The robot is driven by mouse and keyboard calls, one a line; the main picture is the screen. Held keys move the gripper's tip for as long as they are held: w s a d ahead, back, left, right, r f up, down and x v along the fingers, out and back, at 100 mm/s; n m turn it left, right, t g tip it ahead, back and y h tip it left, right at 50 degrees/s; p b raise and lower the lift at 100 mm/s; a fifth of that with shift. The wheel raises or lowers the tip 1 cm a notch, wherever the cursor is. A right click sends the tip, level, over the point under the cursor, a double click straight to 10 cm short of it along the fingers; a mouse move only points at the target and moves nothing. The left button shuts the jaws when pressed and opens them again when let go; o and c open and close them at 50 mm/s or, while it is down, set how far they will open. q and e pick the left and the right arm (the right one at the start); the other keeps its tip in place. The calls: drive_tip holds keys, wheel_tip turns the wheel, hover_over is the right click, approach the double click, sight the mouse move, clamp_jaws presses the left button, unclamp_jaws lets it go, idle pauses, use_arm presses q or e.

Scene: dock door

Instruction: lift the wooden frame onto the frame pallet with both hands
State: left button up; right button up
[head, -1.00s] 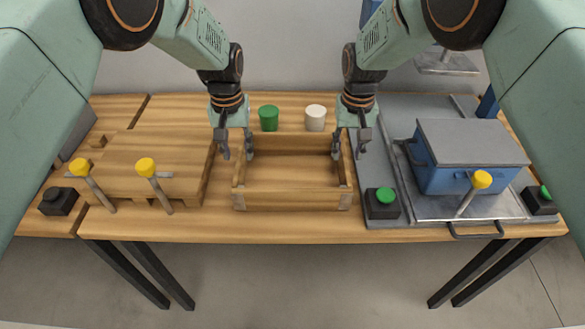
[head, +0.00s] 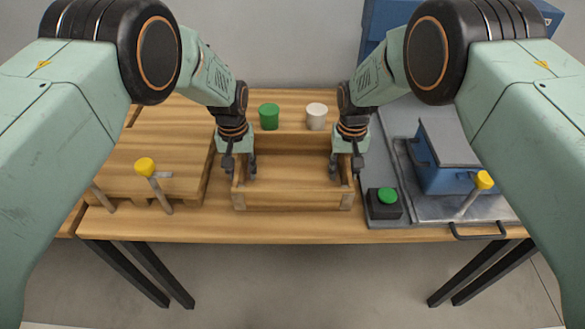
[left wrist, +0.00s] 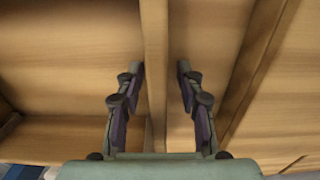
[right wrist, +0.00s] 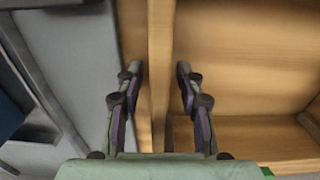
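The wooden frame (head: 290,199), an open rectangle of light-brown boards, lies on the table in the middle of the head view. My left gripper (head: 240,172) is over its left side wall, one finger on each side. The left wrist view shows that wall (left wrist: 155,35) between spread fingers, with gaps. My right gripper (head: 346,170) straddles the right side wall in the same way; the right wrist view shows that wall (right wrist: 160,35) between open fingers. A slatted wooden platform (head: 185,155), apparently the frame pallet, is on the left, partly hidden by my left arm.
A green cup (head: 269,116) and a white cup (head: 316,116) stand behind the frame. A yellow-topped post (head: 146,168) stands at the platform's front. On the right are a green-button box (head: 384,203) and a blue box (head: 440,178) on a metal tray (head: 425,211).

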use_arm(q)
drive_tip(key=shift+s+d+r, duration=0.1)
drive_tip(key=shift+s+r, duration=0.15)
drive_tip(key=c, duration=0.4)
use_arm(e)
drive_tip(key=shift+s+d+r, duration=0.1)
drive_tip(key=shift+s+r, duration=0.1)
drive_tip(key=shift+s, duration=0.05)
drive_tip(key=c, duration=0.4)
use_arm(q)
drive_tip(key=shift+w+f, duration=0.1)
clamp_jaws()
use_arm(e)
drive_tip(key=shift+w+f, duration=0.1)
clamp_jaws()
